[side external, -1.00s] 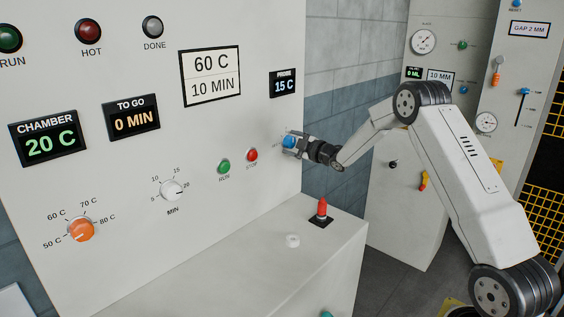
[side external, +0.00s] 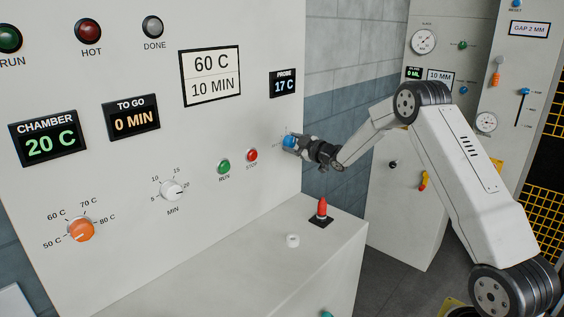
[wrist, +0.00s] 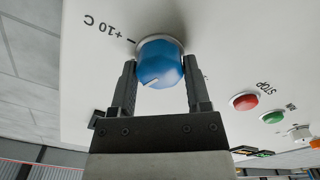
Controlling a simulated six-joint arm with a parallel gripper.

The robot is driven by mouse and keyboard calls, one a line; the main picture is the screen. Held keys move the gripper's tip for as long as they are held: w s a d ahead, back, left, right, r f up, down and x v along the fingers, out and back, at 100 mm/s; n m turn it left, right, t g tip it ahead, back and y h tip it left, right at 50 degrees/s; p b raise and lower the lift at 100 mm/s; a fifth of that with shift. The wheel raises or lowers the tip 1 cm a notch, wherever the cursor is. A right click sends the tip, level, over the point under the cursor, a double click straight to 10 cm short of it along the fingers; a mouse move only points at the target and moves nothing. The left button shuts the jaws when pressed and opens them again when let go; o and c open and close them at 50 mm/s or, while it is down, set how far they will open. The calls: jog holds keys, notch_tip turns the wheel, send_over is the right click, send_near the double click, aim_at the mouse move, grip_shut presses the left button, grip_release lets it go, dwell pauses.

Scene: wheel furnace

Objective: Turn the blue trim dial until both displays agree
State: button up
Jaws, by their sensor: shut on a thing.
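The blue trim dial (side external: 290,142) is on the right part of the furnace panel. In the wrist view the dial (wrist: 160,64) sits between the two fingers of my gripper (wrist: 160,80), which is shut on it. Its white pointer mark shows at its lower edge, and "+10 C" is printed beside it. In the side view my gripper (side external: 296,143) reaches the dial from the right. The chamber display (side external: 49,142) reads 20 C in green. The probe display (side external: 284,83) reads 17 C in pale blue.
The green run button (side external: 223,167) and red stop button (side external: 252,155) are left of the dial. An orange dial (side external: 81,230) and a white minute dial (side external: 172,190) are farther left. A red-handled probe (side external: 322,210) and a small white piece (side external: 293,241) are on the ledge below.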

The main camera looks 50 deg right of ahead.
jog(key=m, duration=0.5)
jog(key=shift+m, duration=0.3)
dwell(0.4)
jog(key=o, duration=1.3)
jog(key=shift+c, duration=0.2)
jog(key=shift+s, duration=0.15)
jog(key=s, duration=0.7)
jog(key=shift+s, duration=0.3)
jog(key=shift+a, duration=0.1)
